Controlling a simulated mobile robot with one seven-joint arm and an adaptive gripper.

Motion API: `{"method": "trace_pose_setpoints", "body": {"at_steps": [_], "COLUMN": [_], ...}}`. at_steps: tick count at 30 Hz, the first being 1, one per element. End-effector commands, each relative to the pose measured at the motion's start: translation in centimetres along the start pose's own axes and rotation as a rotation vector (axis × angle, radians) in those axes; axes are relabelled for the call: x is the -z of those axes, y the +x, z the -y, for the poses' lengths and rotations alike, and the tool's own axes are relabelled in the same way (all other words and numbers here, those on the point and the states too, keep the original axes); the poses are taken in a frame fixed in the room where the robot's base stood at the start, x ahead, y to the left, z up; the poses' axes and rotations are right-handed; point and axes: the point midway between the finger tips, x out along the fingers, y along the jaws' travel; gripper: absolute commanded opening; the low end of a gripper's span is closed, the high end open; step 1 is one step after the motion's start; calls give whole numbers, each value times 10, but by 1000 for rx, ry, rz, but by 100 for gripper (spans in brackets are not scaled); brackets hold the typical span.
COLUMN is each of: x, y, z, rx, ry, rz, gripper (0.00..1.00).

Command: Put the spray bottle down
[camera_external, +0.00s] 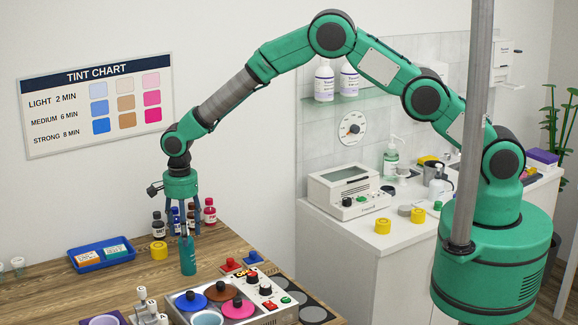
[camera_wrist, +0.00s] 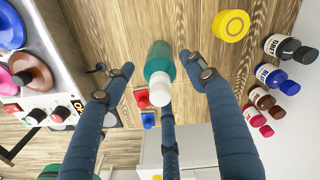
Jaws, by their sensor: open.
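A teal bottle with a pale top, which I take to be the spray bottle (camera_external: 188,258), stands upright on the wooden table (camera_external: 122,287). It also shows in the wrist view (camera_wrist: 159,62), between my fingers. My gripper (camera_external: 184,232) points down right above the bottle, its blue fingers around the bottle's upper part. In the wrist view my gripper (camera_wrist: 156,63) is open, with gaps visible on both sides of the bottle. The bottle's top is partly hidden by the fingers in the external view.
Red and blue small pieces (camera_wrist: 141,98) lie near the bottle. Bare wood lies front left.

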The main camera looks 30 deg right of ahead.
Motion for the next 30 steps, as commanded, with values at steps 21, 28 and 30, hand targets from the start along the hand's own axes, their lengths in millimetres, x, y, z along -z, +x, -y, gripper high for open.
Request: {"method": "trace_pose_setpoints", "body": {"at_steps": [21,28,30], "x": [0,0,0], "y": [-50,-49,-49], "z": [0,0,0], "rx": [-1,-1,-1], "ry": [0,0,0], "rz": [0,0,0], "gripper": [56,56,56]}}
